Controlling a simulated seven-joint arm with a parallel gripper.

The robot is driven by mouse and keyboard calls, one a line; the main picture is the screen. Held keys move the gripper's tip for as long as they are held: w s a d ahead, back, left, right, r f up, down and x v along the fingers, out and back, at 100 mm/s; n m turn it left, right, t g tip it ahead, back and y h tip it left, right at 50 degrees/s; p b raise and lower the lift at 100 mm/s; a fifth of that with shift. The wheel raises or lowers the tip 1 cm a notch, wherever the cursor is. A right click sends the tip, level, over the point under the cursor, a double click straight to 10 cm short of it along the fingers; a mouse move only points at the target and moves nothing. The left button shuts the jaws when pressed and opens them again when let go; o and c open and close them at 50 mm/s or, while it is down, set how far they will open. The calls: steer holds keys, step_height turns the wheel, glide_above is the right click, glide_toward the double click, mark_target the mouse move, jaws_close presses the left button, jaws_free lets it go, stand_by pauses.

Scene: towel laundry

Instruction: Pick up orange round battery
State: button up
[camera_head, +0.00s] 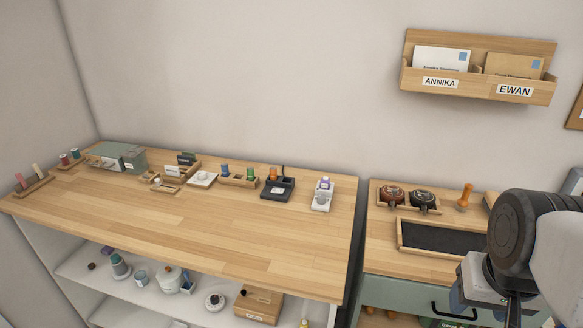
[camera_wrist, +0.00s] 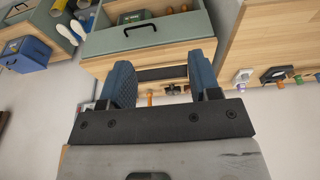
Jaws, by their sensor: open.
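A small orange cylinder that looks like the orange round battery (camera_head: 272,174) stands upright in a dark charger (camera_head: 278,188) near the back right of the long wooden counter. An orange piece (camera_wrist: 298,80) also shows at a dark device at the right of the wrist view, small and partly unclear. My gripper (camera_wrist: 164,72) is open and empty, with two blue pads wide apart. In the head view, my arm is at the right, in front of the side cabinet and far from the charger.
A white device (camera_head: 321,195) stands right of the charger, and a wooden block with coloured cylinders (camera_head: 239,179) left of it. The counter (camera_head: 190,235) is clear in front. The green cabinet holds a dark tray (camera_head: 428,238) and an orange peg-like piece (camera_head: 465,196).

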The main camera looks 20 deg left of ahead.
steer(key=w+a+r+n, duration=0.3)
steer(key=w, duration=0.5)
steer(key=w+a+r+n, duration=0.2)
steer(key=w+a, duration=0.1)
steer(key=w, duration=0.5)
steer(key=n+g, duration=0.3)
steer(key=n, duration=1.2)
glide_above(274, 168)
steer(key=f, duration=0.9)
steer(key=d+f, duration=0.1)
steer(key=f, duration=0.3)
steer(key=shift+f, duration=0.3)
steer(key=shift+w+a+f, duration=0.15)
steer(key=shift+a+f, duration=0.15)
steer(key=shift+a, duration=0.25)
steer(key=shift+f, duration=1.3)
